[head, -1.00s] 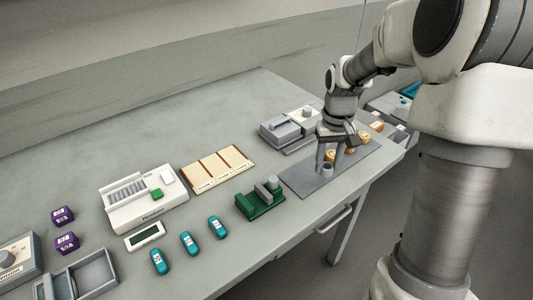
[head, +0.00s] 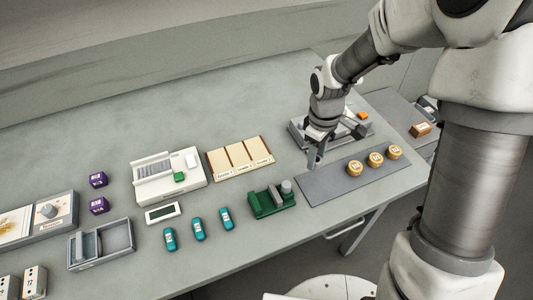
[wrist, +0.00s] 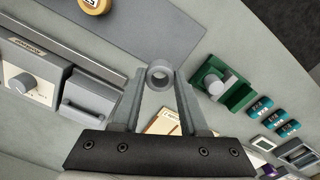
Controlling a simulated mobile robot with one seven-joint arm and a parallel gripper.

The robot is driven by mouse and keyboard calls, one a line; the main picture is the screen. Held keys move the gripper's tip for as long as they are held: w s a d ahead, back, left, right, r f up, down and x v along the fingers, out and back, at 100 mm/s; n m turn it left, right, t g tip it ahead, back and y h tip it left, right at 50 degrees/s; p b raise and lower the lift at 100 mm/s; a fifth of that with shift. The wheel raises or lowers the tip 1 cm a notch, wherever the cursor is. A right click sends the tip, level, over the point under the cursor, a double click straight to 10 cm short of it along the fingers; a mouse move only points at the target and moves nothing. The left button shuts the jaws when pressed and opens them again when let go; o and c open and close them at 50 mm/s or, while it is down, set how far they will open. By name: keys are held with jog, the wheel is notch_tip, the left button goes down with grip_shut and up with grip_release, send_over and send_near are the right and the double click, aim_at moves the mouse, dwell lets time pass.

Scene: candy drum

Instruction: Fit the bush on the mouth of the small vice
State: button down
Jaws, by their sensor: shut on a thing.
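The bush, a small grey ring (wrist: 160,74), is held between the fingertips of my gripper (wrist: 161,80) in the wrist view, its hole visible. In the head view my gripper (head: 314,150) hangs beside the far left corner of the grey mat, with the bush partly hidden at its tip. The small vice (head: 265,204) is green with a grey jaw and a grey round knob, and stands on the table left of the mat. It also shows in the wrist view (wrist: 238,96), right of the bush and apart from it. Its mouth is not clearly visible.
The grey mat (head: 335,186) carries several round golden pieces (head: 375,160). A grey device (head: 298,130) stands behind my gripper. Tan trays (head: 240,158), a white machine (head: 168,178) and teal pieces (head: 198,229) lie to the left. Bare table lies between the vice and the trays.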

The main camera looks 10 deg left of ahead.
jog(key=s+a+r+n+p, duration=0.3)
jog(key=s+a+n+p, duration=0.4)
jog(key=s+a+n, duration=0.4)
jog(key=shift+w+a+f+b, duration=0.1)
jog(key=shift+w+f+b, duration=0.15)
jog(key=shift+f+b, duration=0.9)
jog(key=shift+w+a+f+b, duration=0.15)
jog(key=shift+w+f+b, duration=0.1)
jog(key=shift+f+b, duration=0.9)
jog(key=shift+w+a+f+b, duration=0.1)
jog(key=shift+w+f+b, duration=0.15)
jog(key=shift+f+b, duration=0.9)
jog(key=shift+f, duration=0.75)
jog(key=shift+c, duration=0.2)
grip_release()
dwell(0.3)
notch_tip(320, 180, up, 7)
jog(key=p, duration=0.6)
dwell(0.5)
